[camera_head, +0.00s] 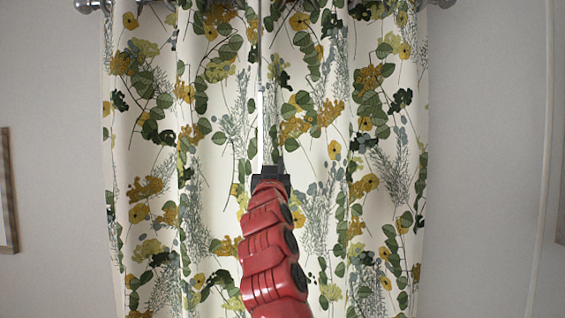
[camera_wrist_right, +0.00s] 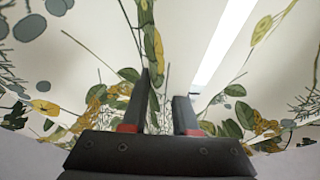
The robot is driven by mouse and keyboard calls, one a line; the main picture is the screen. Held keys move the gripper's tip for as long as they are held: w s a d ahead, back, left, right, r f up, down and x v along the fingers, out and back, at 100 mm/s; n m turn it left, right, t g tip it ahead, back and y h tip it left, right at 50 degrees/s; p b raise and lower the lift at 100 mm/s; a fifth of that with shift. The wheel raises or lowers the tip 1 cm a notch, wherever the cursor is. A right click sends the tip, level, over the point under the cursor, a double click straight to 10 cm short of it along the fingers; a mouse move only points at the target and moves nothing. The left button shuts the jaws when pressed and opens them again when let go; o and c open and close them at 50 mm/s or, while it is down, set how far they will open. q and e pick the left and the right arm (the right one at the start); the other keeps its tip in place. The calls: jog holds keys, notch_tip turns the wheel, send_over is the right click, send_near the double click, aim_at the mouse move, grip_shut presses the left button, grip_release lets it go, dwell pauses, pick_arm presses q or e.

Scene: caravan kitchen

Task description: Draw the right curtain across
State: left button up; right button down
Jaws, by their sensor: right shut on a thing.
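The right curtain (camera_head: 350,120) is cream with green leaves and yellow flowers and hangs in the right half of the window in the head view. The left curtain (camera_head: 150,130) has the same print. Only a thin bright gap shows between their inner edges, above my gripper. My right gripper (camera_head: 270,166) is at the right curtain's inner edge, at mid height. In the right wrist view, its two dark fingers (camera_wrist_right: 163,88) are shut on a fold of the right curtain, with a bright strip of window nearby. My left gripper is not in view.
A curtain rod (camera_head: 445,3) with a rounded end runs along the top. Plain pale wall (camera_head: 490,130) lies on both sides of the curtains. A wooden frame edge (camera_head: 8,190) shows at the far left. The space in front of the curtains looks clear.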

jog(key=shift+a, duration=0.25)
jog(key=c, duration=1)
grip_release()
jog(key=shift+c, duration=0.2)
jog(key=o, duration=0.4)
jog(key=shift+a, duration=0.15)
jog(key=shift+c, duration=0.2)
jog(key=shift+s, duration=0.15)
jog(key=b+v, duration=0.8)
jog(key=v, duration=0.9)
jog(key=shift+f+b, duration=0.15)
jog(key=shift+b, duration=0.15)
